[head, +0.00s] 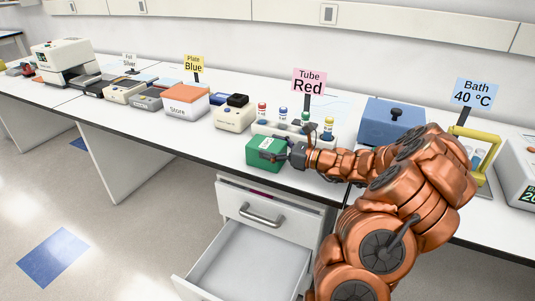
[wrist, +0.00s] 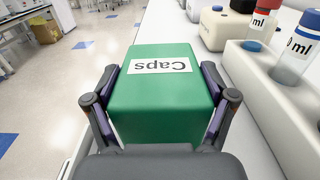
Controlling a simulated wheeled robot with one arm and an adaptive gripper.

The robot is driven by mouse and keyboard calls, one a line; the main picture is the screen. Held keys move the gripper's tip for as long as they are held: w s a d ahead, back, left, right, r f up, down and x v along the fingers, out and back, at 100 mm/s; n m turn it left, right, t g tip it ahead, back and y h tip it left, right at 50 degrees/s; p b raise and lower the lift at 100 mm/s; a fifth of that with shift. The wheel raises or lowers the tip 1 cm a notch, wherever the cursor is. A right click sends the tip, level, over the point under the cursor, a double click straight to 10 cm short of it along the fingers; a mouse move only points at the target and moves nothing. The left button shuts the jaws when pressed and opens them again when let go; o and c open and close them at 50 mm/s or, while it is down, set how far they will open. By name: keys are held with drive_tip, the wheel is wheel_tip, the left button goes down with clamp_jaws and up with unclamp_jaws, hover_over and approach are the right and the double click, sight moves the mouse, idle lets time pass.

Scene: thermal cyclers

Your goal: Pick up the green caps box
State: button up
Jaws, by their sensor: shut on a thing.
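The green caps box (head: 266,151) is at the front edge of the bench in the head view, in front of the tube rack. It also fills the middle of the wrist view (wrist: 160,100), with its white "Caps" label upside down there. My gripper (head: 291,157) comes from the right and is shut on the box. In the wrist view my gripper (wrist: 160,108) has one finger against each side of the box. I cannot tell whether the box rests on the bench or is slightly above it.
The tube rack (head: 323,139) with colored-cap tubes stands close behind the box. A cream device (head: 234,118) and an orange-and-white Store box (head: 186,106) are to the left. An open drawer (head: 245,266) juts out below the bench.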

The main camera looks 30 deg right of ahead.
drive_tip(key=shift+c, duration=0.5)
drive_tip(key=shift+r, duration=0.55)
wheel_tip(320, 180, up, 3)
drive_tip(key=shift+f+p, duration=0.1)
drive_tip(key=shift+p, duration=0.2)
drive_tip(key=s+a, duration=0.2)
drive_tip(key=s, duration=0.2)
drive_tip(key=s+a, duration=0.2)
drive_tip(key=s, duration=0.3)
drive_tip(key=s+a+r, duration=0.1)
drive_tip(key=s+a, duration=0.2)
drive_tip(key=s, duration=0.2)
drive_tip(key=shift+s, duration=0.15)
